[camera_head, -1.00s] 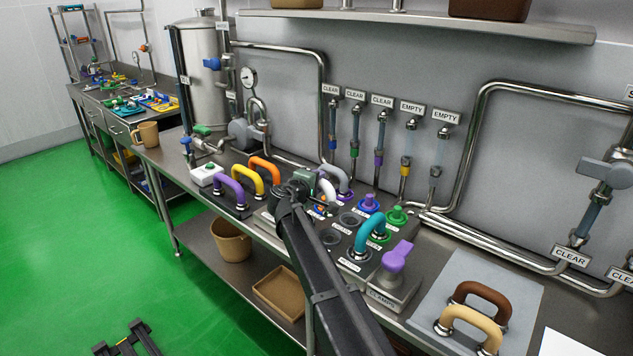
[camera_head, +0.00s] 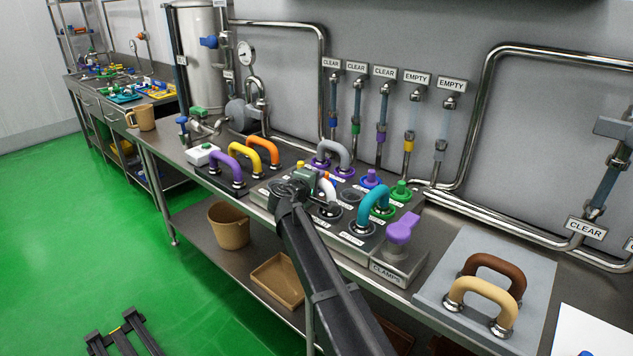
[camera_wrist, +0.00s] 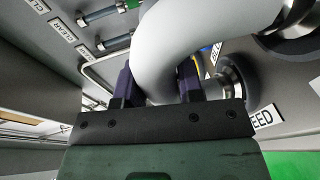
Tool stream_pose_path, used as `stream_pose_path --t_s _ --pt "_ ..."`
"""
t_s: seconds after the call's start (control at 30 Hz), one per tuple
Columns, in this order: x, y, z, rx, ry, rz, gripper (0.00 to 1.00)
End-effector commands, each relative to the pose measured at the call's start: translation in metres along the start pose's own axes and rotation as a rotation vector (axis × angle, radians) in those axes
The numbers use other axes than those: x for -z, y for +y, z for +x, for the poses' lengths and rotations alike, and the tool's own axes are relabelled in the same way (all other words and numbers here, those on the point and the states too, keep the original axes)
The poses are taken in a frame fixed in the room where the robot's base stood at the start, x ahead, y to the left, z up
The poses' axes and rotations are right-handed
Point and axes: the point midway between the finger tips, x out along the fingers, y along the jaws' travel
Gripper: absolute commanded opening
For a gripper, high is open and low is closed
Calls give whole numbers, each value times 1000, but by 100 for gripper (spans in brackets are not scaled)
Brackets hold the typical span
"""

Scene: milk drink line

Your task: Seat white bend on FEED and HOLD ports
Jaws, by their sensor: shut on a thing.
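The white bend (camera_head: 326,188) is an upright arch over the front left part of the dark port panel (camera_head: 350,239). My gripper (camera_head: 309,183) is shut on it from the left. In the wrist view the two dark fingers (camera_wrist: 160,88) straddle the white tube (camera_wrist: 168,45). One metal end (camera_wrist: 233,80) of the bend is beside the FEED label (camera_wrist: 262,120), and another metal end (camera_wrist: 292,18) shows at the upper right. I cannot tell whether either end sits fully on its port. My arm hides part of the panel, and the HOLD label is not readable.
A grey bend (camera_head: 334,151) stands behind and a teal bend (camera_head: 373,202) to the right. A purple handle (camera_head: 400,229) is on the CLAMPS box (camera_head: 388,269). Purple, yellow (camera_head: 243,155) and orange bends stand left. Brown and cream (camera_head: 487,292) bends rest on a grey mat (camera_head: 468,250).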

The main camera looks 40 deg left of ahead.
Motion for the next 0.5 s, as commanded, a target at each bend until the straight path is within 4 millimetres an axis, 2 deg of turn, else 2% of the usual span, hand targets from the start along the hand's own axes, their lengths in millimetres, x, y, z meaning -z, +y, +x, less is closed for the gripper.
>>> stream_pose_path --t_s 0.07,0.1,0.27,0.5 --pt "0 1 0 -1 0 0 0" --pt "0 1 0 -1 0 0 38" --pt "0 1 0 0 0 0 62" --pt "0 0 0 0 0 0 64"
